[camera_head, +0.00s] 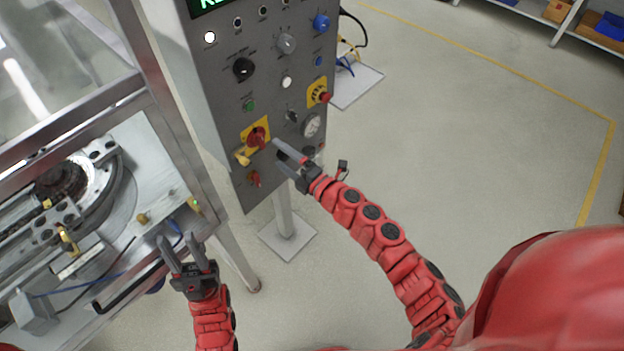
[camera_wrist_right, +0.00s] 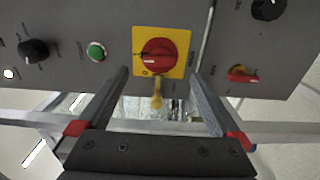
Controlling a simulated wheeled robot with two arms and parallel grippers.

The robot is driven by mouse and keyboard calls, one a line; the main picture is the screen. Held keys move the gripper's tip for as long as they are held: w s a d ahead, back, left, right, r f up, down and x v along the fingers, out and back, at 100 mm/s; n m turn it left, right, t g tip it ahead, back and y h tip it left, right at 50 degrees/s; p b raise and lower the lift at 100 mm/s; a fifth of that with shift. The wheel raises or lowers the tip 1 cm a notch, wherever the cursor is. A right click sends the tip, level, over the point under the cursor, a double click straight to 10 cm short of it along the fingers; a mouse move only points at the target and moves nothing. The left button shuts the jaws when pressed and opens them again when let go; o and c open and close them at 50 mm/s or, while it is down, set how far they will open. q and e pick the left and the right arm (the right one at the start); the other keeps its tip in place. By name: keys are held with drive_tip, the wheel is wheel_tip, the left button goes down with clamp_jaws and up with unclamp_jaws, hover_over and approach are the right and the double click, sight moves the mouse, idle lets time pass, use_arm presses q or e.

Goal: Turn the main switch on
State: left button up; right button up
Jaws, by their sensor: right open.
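The main switch is a red rotary knob (camera_head: 257,136) on a yellow square plate on the grey control panel (camera_head: 222,70). It also shows near the middle of the right wrist view (camera_wrist_right: 158,54). A yellow piece (camera_head: 242,157) hangs at the plate's edge, also in the wrist view (camera_wrist_right: 157,93). My right gripper (camera_head: 279,157) is open and empty, in front of the panel just right of the switch. In the wrist view its fingers (camera_wrist_right: 161,76) stand either side of the switch, apart from it. My left gripper (camera_head: 178,240) is open and empty, low at the left.
Near the switch are a green button (camera_wrist_right: 96,51), a small red-handled knob (camera_wrist_right: 241,75) and a black knob (camera_wrist_right: 33,51). A red button on yellow (camera_head: 321,95) sits at the panel's right edge. A metal-framed machine (camera_head: 110,105) stands at left. The floor at right is clear.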

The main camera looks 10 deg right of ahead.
drive_tip(key=b+v, duration=0.2)
drive_tip(key=v, duration=0.9)
drive_tip(key=shift+s, duration=0.2)
drive_tip(key=shift+d, duration=0.15)
